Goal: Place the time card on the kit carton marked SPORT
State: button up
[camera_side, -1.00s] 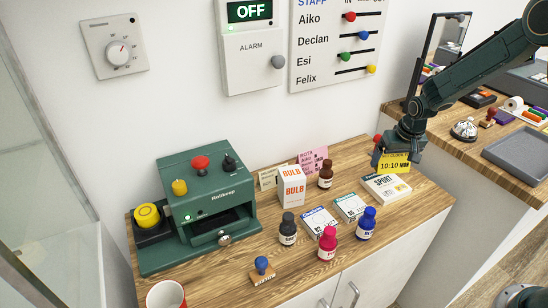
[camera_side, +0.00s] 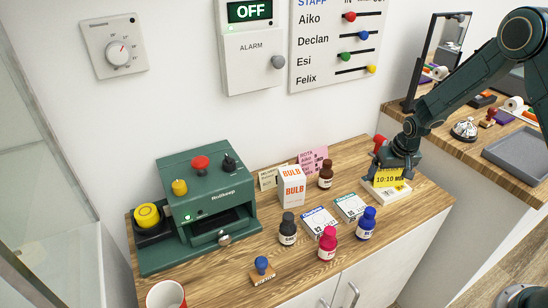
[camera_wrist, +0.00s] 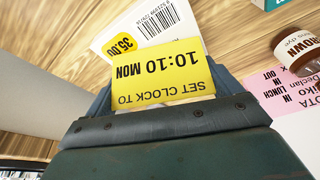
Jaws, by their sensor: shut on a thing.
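The yellow time card (camera_side: 387,178), printed 10:10 MON, is held in my gripper (camera_side: 396,163). In the wrist view the card (camera_wrist: 160,72) sticks out from between the jaws (camera_wrist: 160,100), which are shut on it. The white kit carton (camera_side: 397,196) lies on the wooden counter under the card, and the card hides most of its top. I cannot tell whether card and carton touch. The SPORT word is hidden now.
Two similar cartons (camera_side: 318,222) (camera_side: 350,206) lie left of it. A blue bottle (camera_side: 366,224), red bottle (camera_side: 327,245), black bottle (camera_side: 288,230) and brown bottle (camera_side: 325,175) stand near. A BULB box (camera_side: 291,187) and green machine (camera_side: 205,190) are further left.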

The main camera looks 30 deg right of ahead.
jog(key=shift+f, duration=0.1)
jog(key=o, duration=0.7)
jog(key=shift+v, duration=6.1)
jog(key=shift+w, duration=0.1)
